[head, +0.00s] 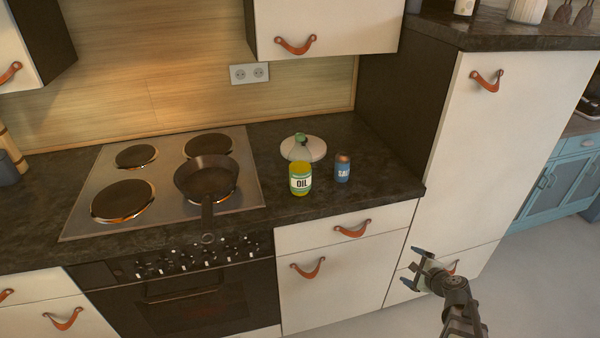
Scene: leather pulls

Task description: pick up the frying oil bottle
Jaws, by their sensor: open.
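The frying oil bottle (300,179) stands upright on the dark countertop, right of the stove. My gripper (413,268) is at the lower right, in front of the white cabinet fronts and below counter height. It is open and empty, well apart from the bottle, to the right of it and lower in the picture.
A blue salt shaker (342,168) stands close to the right of the bottle. A pale round lid or plate (310,148) lies behind it. A frying pan (207,181) sits on the stove (160,212), its handle pointing forward. A tall cabinet (490,150) bounds the counter's right end.

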